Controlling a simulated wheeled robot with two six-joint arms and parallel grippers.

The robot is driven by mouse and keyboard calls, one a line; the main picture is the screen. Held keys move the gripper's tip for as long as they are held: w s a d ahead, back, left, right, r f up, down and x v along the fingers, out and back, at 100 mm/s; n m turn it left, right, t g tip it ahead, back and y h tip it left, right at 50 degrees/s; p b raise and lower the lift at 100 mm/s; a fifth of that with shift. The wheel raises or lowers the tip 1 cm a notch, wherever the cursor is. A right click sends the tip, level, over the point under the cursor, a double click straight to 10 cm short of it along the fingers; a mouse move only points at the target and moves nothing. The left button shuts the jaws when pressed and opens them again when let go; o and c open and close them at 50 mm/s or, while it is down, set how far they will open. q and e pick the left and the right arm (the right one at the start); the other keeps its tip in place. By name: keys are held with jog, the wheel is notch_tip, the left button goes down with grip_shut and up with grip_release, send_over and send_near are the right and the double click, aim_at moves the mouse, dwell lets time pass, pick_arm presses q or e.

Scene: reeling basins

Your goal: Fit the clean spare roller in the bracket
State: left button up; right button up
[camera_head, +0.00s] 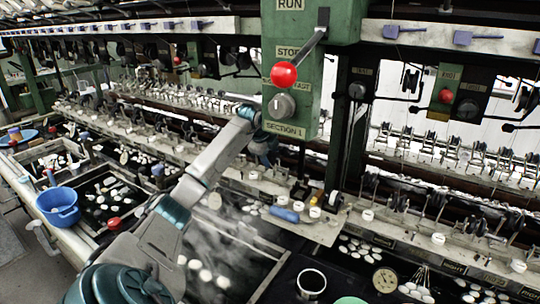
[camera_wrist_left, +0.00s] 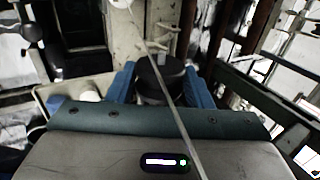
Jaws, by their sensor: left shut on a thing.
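My left arm reaches up from the bottom left in the head view, and my left gripper (camera_head: 266,150) is beside the lower left of the green control box, partly hidden. In the left wrist view its blue fingers (camera_wrist_left: 162,85) are shut on a dark, round cylinder (camera_wrist_left: 160,72), seemingly the roller. A pale upright post stands just beyond it. A thin pale line crosses in front of the cylinder. I cannot make out the bracket clearly in either view. My right gripper is in neither view.
The green control box (camera_head: 310,80) with a red ball lever (camera_head: 284,75) hangs close to my left gripper. A small tray (camera_head: 322,232) with a blue cylinder (camera_head: 284,214) and white pieces lies below. A blue bucket (camera_head: 58,206) stands left. Steam rises over the middle basin.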

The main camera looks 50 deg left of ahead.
pick_arm(q)
jog(key=shift+f, duration=0.25)
dwell(0.3)
jog(key=shift+f, duration=0.3)
jog(key=shift+f+b, duration=0.3)
jog(key=shift+f, duration=0.05)
dwell(0.4)
jog(key=o, duration=1.1)
jog(key=shift+r, duration=0.2)
jog(key=shift+r+p, duration=3.05)
jog(key=shift+r, duration=0.8)
